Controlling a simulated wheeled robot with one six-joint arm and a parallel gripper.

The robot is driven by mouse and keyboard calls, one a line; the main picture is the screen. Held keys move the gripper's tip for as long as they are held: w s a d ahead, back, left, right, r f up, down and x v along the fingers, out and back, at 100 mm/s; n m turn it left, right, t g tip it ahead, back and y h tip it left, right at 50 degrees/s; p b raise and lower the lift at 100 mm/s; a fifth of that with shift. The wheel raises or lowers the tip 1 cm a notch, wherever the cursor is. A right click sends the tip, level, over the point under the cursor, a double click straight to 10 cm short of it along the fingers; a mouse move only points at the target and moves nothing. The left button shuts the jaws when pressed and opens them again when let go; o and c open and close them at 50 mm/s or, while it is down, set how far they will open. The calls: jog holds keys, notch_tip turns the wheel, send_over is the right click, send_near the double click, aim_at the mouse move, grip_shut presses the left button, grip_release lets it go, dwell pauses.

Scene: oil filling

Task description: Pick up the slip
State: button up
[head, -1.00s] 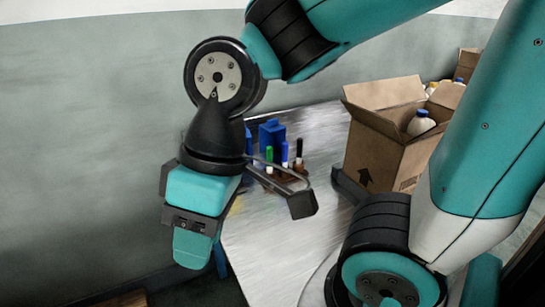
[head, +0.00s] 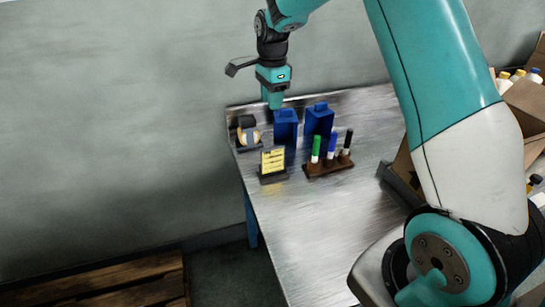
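A yellow slip with dark printed lines (head: 272,160) stands nearly upright in a small dark holder (head: 273,178) near the left edge of the metal table. My gripper (head: 273,100) points down above the back of the table, higher in the picture than the slip and apart from it. Its teal fingers show from one side, so I cannot tell whether they are open or shut. No object shows in them.
Two blue containers (head: 286,124) (head: 319,122) stand behind the slip. A tape dispenser (head: 249,133) is at the back left. A brown rack with capped markers (head: 329,166) is right of the slip. Cardboard boxes with bottles (head: 525,105) stand at right. The table's front is bare.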

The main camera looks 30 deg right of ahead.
jog(key=w+d+f+m, duration=0.1)
jog(key=f, duration=0.1)
jog(key=p, duration=0.4)
send_over(273, 149)
notch_tip(273, 149, down, 10)
jog(key=shift+d+r, duration=0.1)
jog(key=shift+w+f+p, duration=0.1)
jog(key=shift+f+p, duration=1.05)
jog(key=shift+f, duration=2)
grip_shut()
